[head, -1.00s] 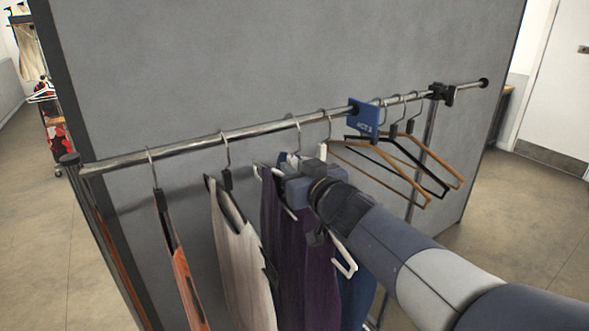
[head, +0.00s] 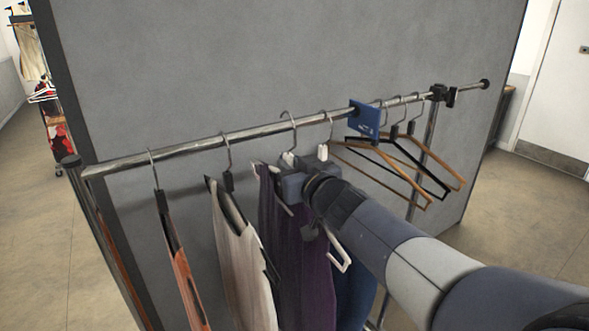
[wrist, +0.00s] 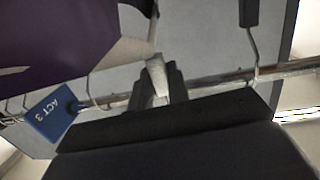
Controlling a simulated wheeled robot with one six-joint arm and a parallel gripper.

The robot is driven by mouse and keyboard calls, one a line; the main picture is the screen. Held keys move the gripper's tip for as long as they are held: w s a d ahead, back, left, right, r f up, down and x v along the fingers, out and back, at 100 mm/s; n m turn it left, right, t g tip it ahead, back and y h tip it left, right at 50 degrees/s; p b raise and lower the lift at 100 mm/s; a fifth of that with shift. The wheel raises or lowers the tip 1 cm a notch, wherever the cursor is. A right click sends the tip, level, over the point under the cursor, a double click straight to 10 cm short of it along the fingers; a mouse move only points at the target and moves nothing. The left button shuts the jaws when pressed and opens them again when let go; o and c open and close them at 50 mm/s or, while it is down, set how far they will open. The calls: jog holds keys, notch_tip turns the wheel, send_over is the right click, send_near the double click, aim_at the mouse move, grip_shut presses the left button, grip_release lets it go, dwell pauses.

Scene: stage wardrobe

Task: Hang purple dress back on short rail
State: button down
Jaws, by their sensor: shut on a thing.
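The purple dress (head: 305,255) hangs from a pale hanger at the short rail (head: 190,149); its cloth fills the upper left of the wrist view (wrist: 50,35). My gripper (head: 291,168) is shut on the white neck of this hanger, which shows between the dark fingers in the wrist view (wrist: 157,78). The hanger's hook (head: 291,124) is at the rail, its curve a little above the bar. I cannot tell whether it rests on the bar. My arm covers part of the dress.
A grey-beige garment (head: 245,265) and an orange one (head: 187,285) hang to the left. A blue garment (head: 355,290) hangs close on the right. A blue ACT 3 sign (head: 364,119) and empty hangers (head: 412,165) follow. A grey panel (head: 280,60) stands behind.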

aim_at(278, 170)
jog(key=shift+a+r+x, duration=0.1)
jog(key=shift+a+x, duration=0.05)
jog(key=shift+x, duration=1.25)
jog(key=shift+a+r+x, duration=0.15)
jog(key=shift+x, duration=1.25)
jog(key=shift+f, duration=0.15)
jog(key=shift+f+b, duration=1.45)
jog(key=shift+f, duration=0.05)
jog(key=c, duration=1.3)
grip_release()
jog(key=shift+f, duration=0.1)
jog(key=shift+s, duration=0.1)
